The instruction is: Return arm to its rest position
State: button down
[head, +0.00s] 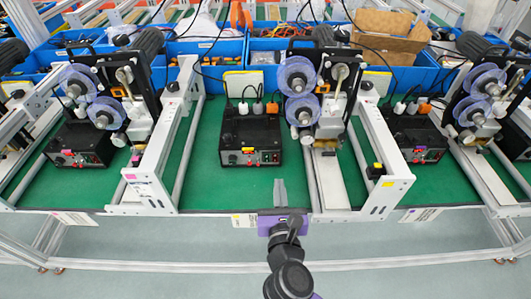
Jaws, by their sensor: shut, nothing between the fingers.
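My arm reaches up from the bottom centre of the head view, with dark grey and black joints and a purple hand body. My gripper (280,192) points away from me, its grey fingers together and empty. It is in front of the middle workstation, over the front edge of the green bench top (215,185). In the picture its tips lie below the middle black control box (250,138), apart from it. I cannot tell how high the fingers are above the bench.
Coder machines with purple-blue reels (296,76) stand in a row, separated by white frames (160,150). More black boxes sit left (80,145) and right (415,138). Blue bins (210,50) and a cardboard box (388,35) are behind. The grey floor (180,245) in front is clear.

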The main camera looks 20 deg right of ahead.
jog(key=s+a+r+m+t+y, duration=0.1)
jog(key=s+a+m+y, duration=0.2)
jog(key=s+m, duration=0.35)
jog(key=s+a+r+m+y, duration=0.15)
jog(key=s+m+y, duration=0.25)
jog(key=m, duration=0.6)
jog(key=s+d+r+m+h, duration=0.1)
jog(key=s+d+m, duration=0.2)
jog(key=s+m, duration=0.5)
jog(key=s+d+r+m+g+h, duration=0.1)
jog(key=s+d+m, duration=0.3)
jog(key=s, duration=1.2)
jog(key=r+m, duration=0.1)
jog(key=m, duration=0.3)
jog(key=shift+s+r+g, duration=0.3)
jog(key=shift+d, duration=0.1)
